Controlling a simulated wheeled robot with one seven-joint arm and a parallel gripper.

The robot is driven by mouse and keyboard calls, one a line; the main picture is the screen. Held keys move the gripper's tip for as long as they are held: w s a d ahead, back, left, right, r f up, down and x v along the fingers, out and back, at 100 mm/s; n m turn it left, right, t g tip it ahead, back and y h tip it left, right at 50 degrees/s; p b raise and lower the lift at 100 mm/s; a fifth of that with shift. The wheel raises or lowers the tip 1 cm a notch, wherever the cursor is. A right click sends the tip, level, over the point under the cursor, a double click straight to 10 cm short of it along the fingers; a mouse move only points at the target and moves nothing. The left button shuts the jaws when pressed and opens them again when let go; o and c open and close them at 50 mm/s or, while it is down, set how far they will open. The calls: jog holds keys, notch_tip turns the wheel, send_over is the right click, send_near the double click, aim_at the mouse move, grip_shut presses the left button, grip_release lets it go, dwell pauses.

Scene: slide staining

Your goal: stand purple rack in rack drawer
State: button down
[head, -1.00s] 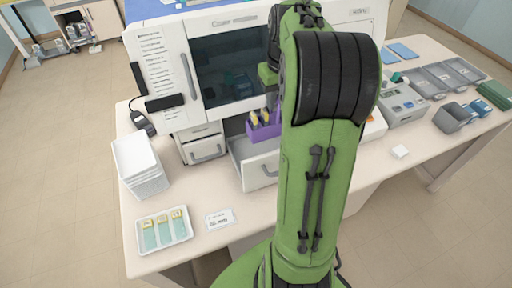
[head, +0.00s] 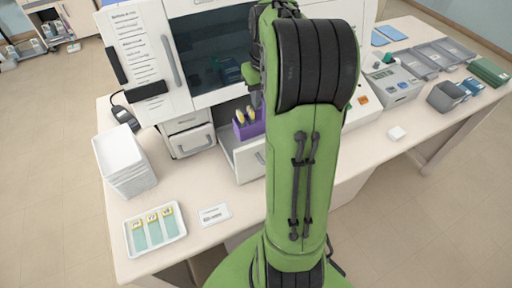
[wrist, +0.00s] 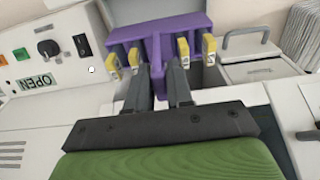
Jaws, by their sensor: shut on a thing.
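The purple rack (head: 249,125) holds several yellow-ended slides and is partly hidden behind my arm in the head view. It also shows at the top of the wrist view (wrist: 155,27), with slides hanging on both sides of my fingers. My gripper (wrist: 161,72) is shut on the rack's middle part. In the head view my gripper is hidden behind my arm. The rack drawer (head: 228,148) is pulled out of the white machine. The rack is at the opening of this drawer; I cannot tell whether it touches the drawer floor.
The white machine (head: 135,38) stands behind the drawer. A stack of white trays (head: 124,163) and a tray of slides (head: 155,231) are at left. A grey device (head: 394,84) and grey bins (head: 420,62) are at right.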

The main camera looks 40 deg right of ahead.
aim_at(261, 117)
notch_tip(261, 117, down, 10)
jog(key=shift+f+b, duration=0.2)
jog(key=shift+b, duration=0.25)
jog(key=c, duration=1.5)
grip_release()
jog(key=shift+f, duration=0.2)
jog(key=o, duration=0.5)
jog(key=shift+r, duration=0.1)
